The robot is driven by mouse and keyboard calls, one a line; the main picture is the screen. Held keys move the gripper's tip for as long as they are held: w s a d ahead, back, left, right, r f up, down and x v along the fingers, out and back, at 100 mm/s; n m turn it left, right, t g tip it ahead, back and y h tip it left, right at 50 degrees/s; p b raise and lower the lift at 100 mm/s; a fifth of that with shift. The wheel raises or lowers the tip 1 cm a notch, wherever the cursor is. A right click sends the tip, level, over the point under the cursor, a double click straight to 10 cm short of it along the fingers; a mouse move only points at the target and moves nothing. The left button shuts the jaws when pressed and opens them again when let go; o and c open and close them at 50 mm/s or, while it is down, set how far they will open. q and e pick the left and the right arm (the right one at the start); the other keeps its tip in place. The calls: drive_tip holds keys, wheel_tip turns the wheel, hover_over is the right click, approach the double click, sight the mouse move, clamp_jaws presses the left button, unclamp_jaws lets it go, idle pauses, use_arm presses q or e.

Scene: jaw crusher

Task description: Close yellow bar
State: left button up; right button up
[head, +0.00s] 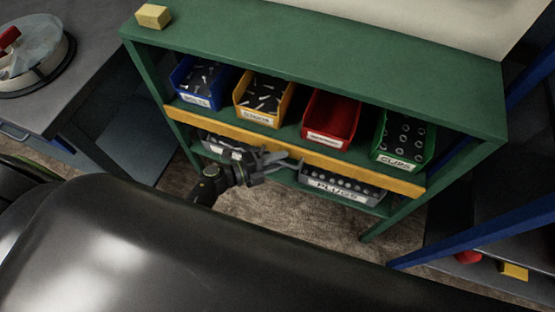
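The yellow bar (350,163) runs across the front of the green shelf (330,62), just below the upper row of bins. It slopes down to the right in the picture and spans nearly the full width of the shelf. My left gripper (288,160) is in front of the shelf, at the lower edge of the bar near its middle. Its two fingers point right and look spread apart, with nothing seen between them. I cannot tell whether the gripper touches the bar. My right gripper is not in view.
Blue (199,82), yellow (262,98), red (331,116) and green (404,138) bins stand above the bar. A grey plugs bin (342,184) sits below. A yellow block (153,16) lies on the shelf top. Blue posts (480,238) stand at right.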

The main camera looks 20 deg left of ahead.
use_arm(q)
drive_tip(key=b+v, duration=0.2)
drive_tip(key=v, duration=1.5)
drive_tip(key=shift+s, duration=0.2)
drive_tip(key=shift+a, duration=0.15)
drive_tip(key=s+a+f+n+y, duration=0.2)
drive_tip(key=a+f+n+y, duration=0.15)
drive_tip(key=f+n, duration=0.3)
drive_tip(key=s+a+f+n+y, duration=0.2)
drive_tip(key=a+f+n+y, duration=0.1)
drive_tip(key=f+n+y, duration=0.4)
drive_tip(key=s+a+f+n+y, duration=0.25)
drive_tip(key=f+n, duration=0.25)
drive_tip(key=f, duration=0.3)
drive_tip(key=s+d+f+n+g, duration=0.2)
drive_tip(key=s+f+n+g, duration=0.2)
drive_tip(key=s, duration=0.5)
drive_tip(key=s+d+f+n+g, duration=0.3)
drive_tip(key=s+f, duration=0.4)
drive_tip(key=s, duration=0.3)
drive_tip(key=n+g, duration=0.1)
drive_tip(key=g, duration=0.1)
drive_tip(key=shift+f+g+p, duration=0.3)
drive_tip(key=shift+f+g, duration=0.05)
drive_tip(key=shift+g, duration=0.05)
